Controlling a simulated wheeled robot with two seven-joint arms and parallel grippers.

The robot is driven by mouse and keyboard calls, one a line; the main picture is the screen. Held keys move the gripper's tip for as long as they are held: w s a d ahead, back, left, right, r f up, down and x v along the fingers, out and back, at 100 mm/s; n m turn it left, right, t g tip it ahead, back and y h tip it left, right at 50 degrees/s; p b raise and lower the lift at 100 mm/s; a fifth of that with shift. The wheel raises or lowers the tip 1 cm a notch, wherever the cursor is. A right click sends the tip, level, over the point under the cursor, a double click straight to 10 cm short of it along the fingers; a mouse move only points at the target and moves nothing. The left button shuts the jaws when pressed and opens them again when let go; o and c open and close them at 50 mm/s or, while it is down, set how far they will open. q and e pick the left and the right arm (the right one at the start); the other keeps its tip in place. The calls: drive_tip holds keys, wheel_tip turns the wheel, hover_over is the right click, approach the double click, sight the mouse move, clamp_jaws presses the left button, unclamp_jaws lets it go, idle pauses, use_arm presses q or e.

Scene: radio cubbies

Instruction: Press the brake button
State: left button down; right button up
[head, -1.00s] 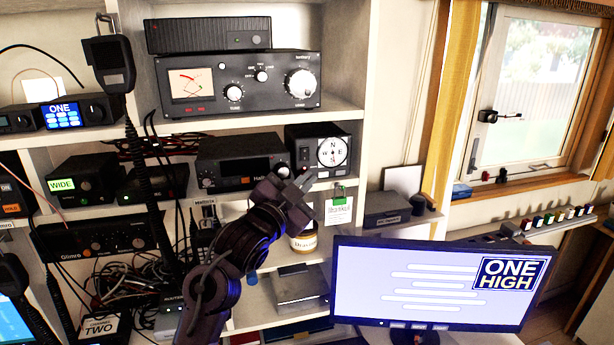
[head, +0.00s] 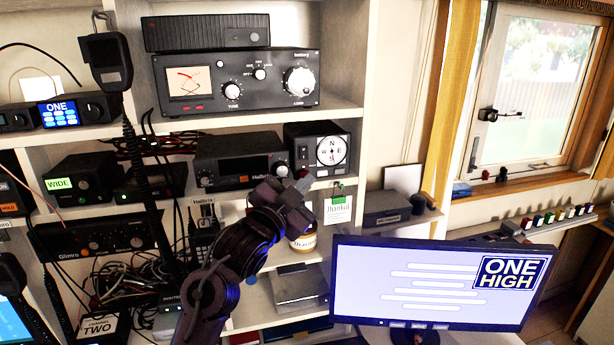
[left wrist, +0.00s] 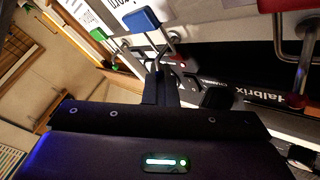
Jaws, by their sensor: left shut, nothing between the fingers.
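A small dark button area (head: 303,153) shows left of the dial; I cannot read a brake label there. My left gripper (head: 303,184) is shut and empty, just below the controller's lower left edge in the head view. It overlaps the shelf edge, and I cannot tell the gap in depth. In the left wrist view the fingers (left wrist: 160,78) point toward a blue paddle-shaped piece (left wrist: 141,20). My right gripper is out of view.
A radio with an orange display (head: 240,168) stands left of the controller. A monitor (head: 430,283) stands lower right. A hanging tag (head: 338,208) and a jar (head: 303,240) are close to my gripper. A microphone (head: 106,60) and its cord hang at left.

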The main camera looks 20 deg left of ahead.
use_arm(q)
drive_tip(key=shift+w+a+f, duration=0.1)
drive_tip(key=shift+a+f, duration=0.05)
drive_tip(key=shift+f, duration=0.45)
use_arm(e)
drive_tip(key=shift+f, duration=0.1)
use_arm(q)
drive_tip(key=s+d, duration=0.2)
drive_tip(key=s, duration=0.1)
drive_tip(key=s+d+b, duration=0.1)
drive_tip(key=shift+s+r, duration=0.25)
drive_tip(key=shift+s, duration=0.15)
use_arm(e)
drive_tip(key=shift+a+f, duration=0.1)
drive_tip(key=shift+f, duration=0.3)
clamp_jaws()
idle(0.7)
